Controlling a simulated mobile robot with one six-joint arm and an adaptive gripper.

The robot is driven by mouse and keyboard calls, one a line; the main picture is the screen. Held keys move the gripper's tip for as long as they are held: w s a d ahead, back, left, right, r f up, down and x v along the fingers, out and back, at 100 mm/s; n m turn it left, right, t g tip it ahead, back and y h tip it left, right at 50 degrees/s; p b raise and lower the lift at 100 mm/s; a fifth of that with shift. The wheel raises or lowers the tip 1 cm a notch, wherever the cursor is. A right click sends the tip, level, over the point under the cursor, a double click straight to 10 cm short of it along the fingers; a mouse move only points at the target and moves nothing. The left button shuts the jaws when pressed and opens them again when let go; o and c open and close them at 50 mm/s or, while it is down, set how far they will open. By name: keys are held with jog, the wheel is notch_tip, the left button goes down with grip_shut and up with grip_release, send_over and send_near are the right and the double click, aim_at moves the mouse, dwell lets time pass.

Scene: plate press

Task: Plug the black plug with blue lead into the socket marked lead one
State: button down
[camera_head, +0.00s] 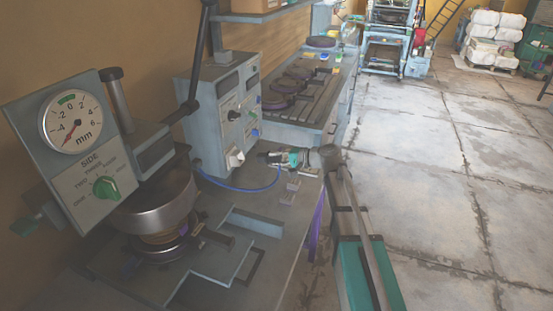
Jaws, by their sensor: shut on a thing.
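My gripper (274,157) is at the right of the grey control box (205,110), above the bench top. It is shut on the black plug (264,155), which is small and mostly hidden by the fingers. The blue lead (236,188) hangs in a loop from the foot of the control box to my gripper. The box's front panel (243,98) faces right and carries small dark and blue fittings. The labels are too small to read, so I cannot tell which socket is lead one. The plug is apart from the panel.
A large press with a round dial (72,122) and green knob (106,188) stands at the left. A pale switch-like fitting (235,157) sticks out low on the box. Small grey blocks (293,184) lie on the bench below my gripper. Open floor (420,170) lies to the right.

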aim_at(262, 162)
jog(key=shift+a, duration=0.15)
jog(key=shift+b+x, duration=0.65)
jog(key=shift+x, duration=1.95)
jog(key=shift+b+x, duration=0.55)
jog(key=shift+x, duration=1.55)
dwell(0.4)
jog(key=shift+c, duration=1.9)
grip_release()
jog(key=shift+s+r, duration=0.1)
